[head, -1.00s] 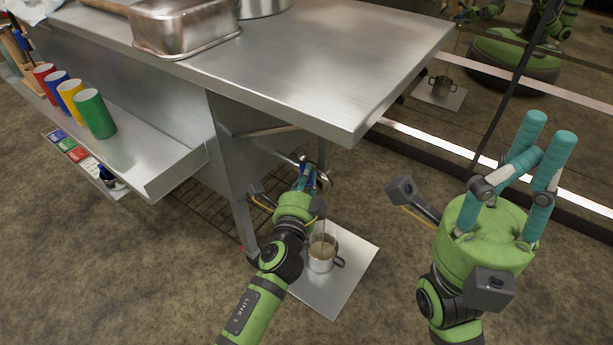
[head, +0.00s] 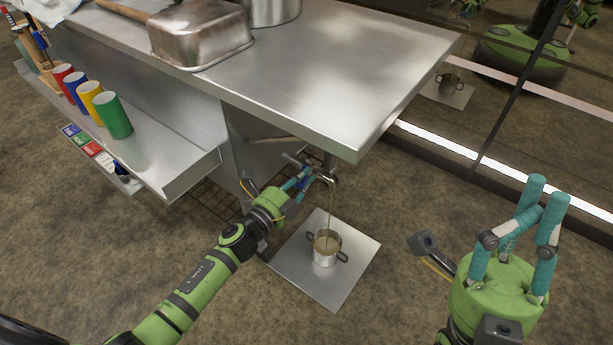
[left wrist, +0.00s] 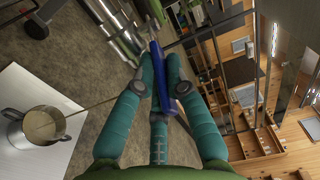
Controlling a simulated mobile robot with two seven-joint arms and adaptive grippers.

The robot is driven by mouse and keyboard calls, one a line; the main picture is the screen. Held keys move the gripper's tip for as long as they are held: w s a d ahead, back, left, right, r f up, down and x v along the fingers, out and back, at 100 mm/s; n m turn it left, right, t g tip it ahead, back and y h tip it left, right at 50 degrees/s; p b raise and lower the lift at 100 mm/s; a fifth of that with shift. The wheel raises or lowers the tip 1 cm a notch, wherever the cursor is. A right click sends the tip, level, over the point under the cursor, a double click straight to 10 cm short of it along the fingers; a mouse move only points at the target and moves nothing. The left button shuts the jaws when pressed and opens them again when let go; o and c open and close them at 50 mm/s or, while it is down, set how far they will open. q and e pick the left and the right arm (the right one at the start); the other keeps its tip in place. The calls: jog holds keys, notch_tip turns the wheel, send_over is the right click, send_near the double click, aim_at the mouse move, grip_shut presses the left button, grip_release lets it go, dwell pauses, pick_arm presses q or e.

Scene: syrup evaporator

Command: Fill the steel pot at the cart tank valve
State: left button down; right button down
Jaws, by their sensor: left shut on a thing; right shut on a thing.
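The steel pot (head: 326,249), with two dark side handles, stands upright on a square metal plate (head: 312,285) on the floor. A thin stream runs from the cart tank valve (head: 326,178) down into it, and brownish liquid shows inside. My left gripper (head: 302,180) is at the valve, shut on its blue handle (left wrist: 183,84), seen between the fingers in the left wrist view. The pot also shows there (left wrist: 36,127), at the left. My right gripper (head: 540,207) is raised at the right, away from pot and valve. Its fingers are together, with no held object visible.
The steel cart top (head: 330,60) overhangs the valve and carries a metal pan (head: 198,35) and another vessel. Its side shelf holds several coloured cups (head: 113,116). A glass-like panel (head: 500,110) stands at the right. Floor between plate and right gripper is clear.

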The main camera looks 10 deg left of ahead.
pick_arm(q)
jog(key=c, duration=1.2)
grip_release()
jog(key=shift+c, duration=0.2)
jog(key=v, duration=1.2)
